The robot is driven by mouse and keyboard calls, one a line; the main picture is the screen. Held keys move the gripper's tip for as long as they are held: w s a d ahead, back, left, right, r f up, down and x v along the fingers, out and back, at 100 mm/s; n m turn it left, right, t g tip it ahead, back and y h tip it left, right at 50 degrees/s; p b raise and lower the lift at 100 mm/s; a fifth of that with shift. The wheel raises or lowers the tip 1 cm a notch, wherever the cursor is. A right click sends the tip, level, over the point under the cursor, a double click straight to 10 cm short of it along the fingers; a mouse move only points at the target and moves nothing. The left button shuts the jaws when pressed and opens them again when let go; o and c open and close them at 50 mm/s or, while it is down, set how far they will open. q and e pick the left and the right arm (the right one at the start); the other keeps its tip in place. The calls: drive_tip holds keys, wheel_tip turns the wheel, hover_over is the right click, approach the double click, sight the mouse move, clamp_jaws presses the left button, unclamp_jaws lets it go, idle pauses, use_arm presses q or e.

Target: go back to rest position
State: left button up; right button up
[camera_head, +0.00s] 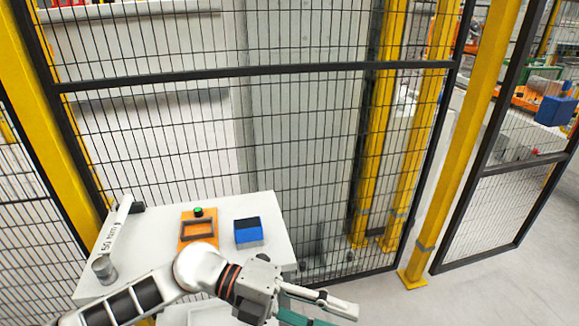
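My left arm comes in from the lower left, and my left gripper (328,314) is at the bottom middle of the head view, beyond the right front corner of the white table (267,207). Its two fingers, one grey and one teal, stand apart with a gap between them, and no object shows in the gap. The lower finger is partly cut off by the bottom edge. My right gripper is not in view.
On the table are an orange frame with a green button (186,231), a blue box (249,240), a white bar marked 50 Nm (117,225) and a grey cylinder (104,270). A mesh fence (300,130) with yellow posts (455,150) stands behind. Floor at right is clear.

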use_arm(q)
drive_tip(key=w+a+r+n+t+h, duration=0.2)
drive_tip(key=w+r+n+t+h, duration=0.35)
drive_tip(key=n+t, duration=0.6)
drive_tip(key=w+a+f+n+t+y, duration=0.4)
drive_tip(key=a+f+n+t+y, duration=0.1)
drive_tip(key=a+f+n, duration=0.15)
drive_tip(key=w+a+f+n+t+y, duration=0.35)
drive_tip(key=a+f+n+y, duration=0.25)
drive_tip(key=f+n, duration=0.2)
drive_tip(key=s+a+f+n+g+y, duration=0.1)
drive_tip(key=s+a+f+n+y, duration=0.1)
drive_tip(key=s+a+f, duration=0.2)
drive_tip(key=s+a+f+n+g+y, duration=0.2)
drive_tip(key=s+a+f+n, duration=0.1)
drive_tip(key=f, duration=0.8)
drive_tip(key=s+a+f+n+g+y, duration=0.1)
drive_tip(key=s+a+f+n+y, duration=0.1)
drive_tip(key=s+a+f, duration=0.4)
drive_tip(key=shift+s+f+n+g+y, duration=0.35)
drive_tip(key=shift+f+y, duration=0.2)
drive_tip(key=shift+f, duration=0.25)
